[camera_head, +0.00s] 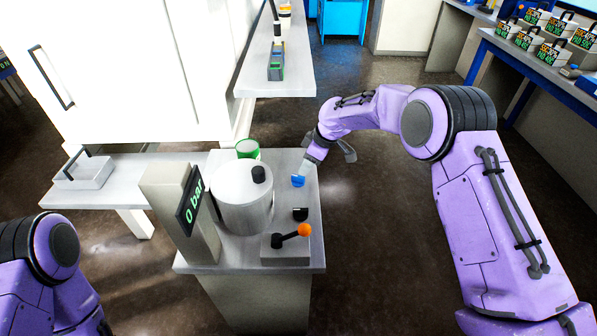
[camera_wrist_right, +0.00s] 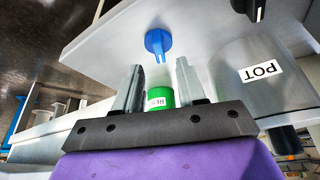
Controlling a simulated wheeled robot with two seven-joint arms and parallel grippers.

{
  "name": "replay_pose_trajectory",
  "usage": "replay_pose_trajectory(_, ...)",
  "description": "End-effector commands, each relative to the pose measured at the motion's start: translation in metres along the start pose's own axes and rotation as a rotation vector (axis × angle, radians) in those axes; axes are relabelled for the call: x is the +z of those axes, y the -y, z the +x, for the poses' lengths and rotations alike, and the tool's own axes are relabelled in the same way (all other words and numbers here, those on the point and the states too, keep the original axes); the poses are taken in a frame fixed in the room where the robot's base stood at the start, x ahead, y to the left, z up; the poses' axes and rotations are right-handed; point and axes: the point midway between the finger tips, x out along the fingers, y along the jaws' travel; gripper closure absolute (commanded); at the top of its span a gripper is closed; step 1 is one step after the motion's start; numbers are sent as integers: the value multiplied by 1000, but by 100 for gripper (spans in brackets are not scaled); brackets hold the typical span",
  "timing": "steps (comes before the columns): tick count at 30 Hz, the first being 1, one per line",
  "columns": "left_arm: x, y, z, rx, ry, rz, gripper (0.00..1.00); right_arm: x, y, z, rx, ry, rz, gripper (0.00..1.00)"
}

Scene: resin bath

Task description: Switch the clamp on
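My right gripper (camera_head: 306,166) is over the right edge of the grey bench, close to a blue knob (camera_head: 298,181). In the right wrist view the gripper (camera_wrist_right: 158,70) is open, and the blue knob (camera_wrist_right: 157,42) sits just beyond and between its fingertips, with a small gap visible. A black knob (camera_head: 300,214) is on the bench nearer to me, and its edge shows in the wrist view (camera_wrist_right: 246,6). I see no label naming the clamp. My left gripper is out of view.
A metal pot (camera_head: 243,205) with a black knob on top stands left of the controls. A post with a "0 bar" display (camera_head: 190,203) is beside it. A green-topped container (camera_head: 247,148) stands behind the pot. The floor right of the bench is clear.

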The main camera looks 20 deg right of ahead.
Motion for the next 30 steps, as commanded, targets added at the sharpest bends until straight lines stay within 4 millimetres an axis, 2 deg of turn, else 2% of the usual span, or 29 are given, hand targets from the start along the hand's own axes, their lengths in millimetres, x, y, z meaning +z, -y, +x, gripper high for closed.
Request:
replay_pose_trajectory(3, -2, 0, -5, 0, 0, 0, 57, 0, 1, 27, -1, 3, 1, 60)
replay_pose_trajectory(9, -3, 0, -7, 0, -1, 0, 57, -1, 1, 58, 0, 0, 1, 60)
replay_pose_trajectory(19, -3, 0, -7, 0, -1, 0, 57, -1, 1, 64, 1, -1, 1, 60)
replay_pose_trajectory(21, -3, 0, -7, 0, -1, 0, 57, -1, 1, 64, 1, -1, 1, 83)
replay_pose_trajectory(23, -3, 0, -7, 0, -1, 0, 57, -1, 0, 64, 1, -1, 2, 100)
replay_pose_trajectory(30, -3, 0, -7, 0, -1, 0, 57, -1, 0, 64, 4, -1, 8, 100)
